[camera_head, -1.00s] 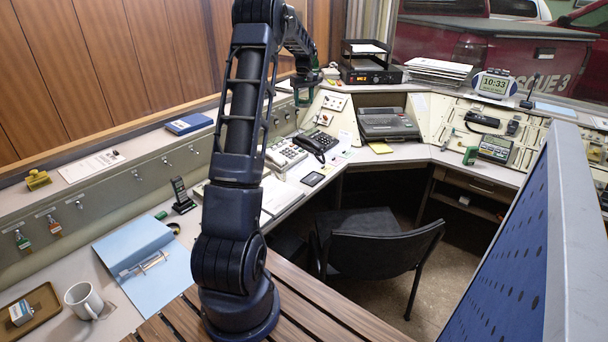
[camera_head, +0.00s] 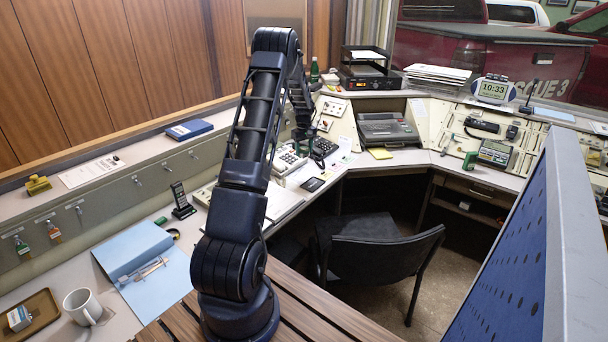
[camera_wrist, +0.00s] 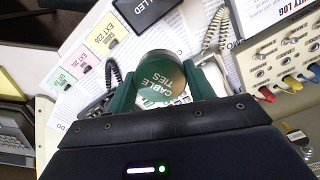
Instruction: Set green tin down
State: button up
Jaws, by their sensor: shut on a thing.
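The green tin (camera_wrist: 163,82), lettered "CABLE TIES", sits between the two green fingers of my gripper (camera_wrist: 168,84) in the wrist view. The fingers are shut on its sides. Printed papers, cards and coiled phone cords lie below and beyond it; I cannot tell whether the tin touches anything beneath. In the head view my arm reaches toward the back corner of the console, its dark wrist (camera_head: 302,112) pointing down beside the phones. The tin itself cannot be made out there.
A desk phone (camera_head: 289,161) stands near my wrist. A patch panel (camera_wrist: 277,62) with coloured plugs is at right in the wrist view. A green bottle (camera_head: 315,70) stands on the back ledge. A black chair (camera_head: 375,245) stands in front of the console.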

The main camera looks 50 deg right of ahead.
aim_at(304, 178)
notch_tip(304, 178, down, 13)
jog(key=shift+f, duration=0.1)
dwell(0.5)
jog(key=shift+f, duration=0.1)
jog(key=o, duration=1)
